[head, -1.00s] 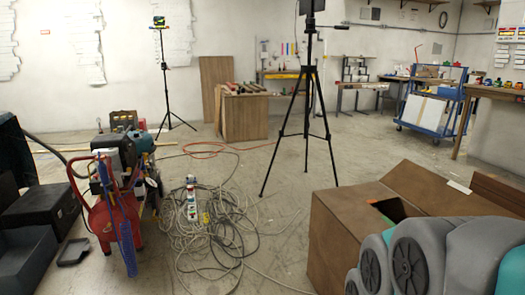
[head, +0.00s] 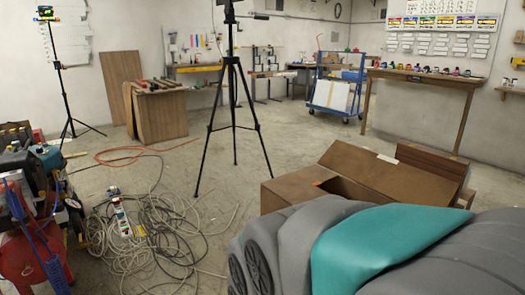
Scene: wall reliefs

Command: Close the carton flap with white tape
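The brown cardboard carton (head: 283,192) stands on the floor right of the middle, partly behind my grey and teal arm. Its top is open. A wide flap (head: 385,178) stands up slanting at its right side, and a piece of white tape (head: 387,158) lies on the flap's upper edge. Another brown flap (head: 435,161) shows behind it to the right. The carton's inside is mostly hidden, and its lower front is covered by my arm. My gripper is not in the picture.
A black tripod (head: 234,125) stands on the floor left of the carton. Tangled cables (head: 160,240) lie at front left, beside a red compressor (head: 30,255). A blue cart (head: 338,90) and a wooden table (head: 420,80) stand behind. Open floor lies between the tripod and the cart.

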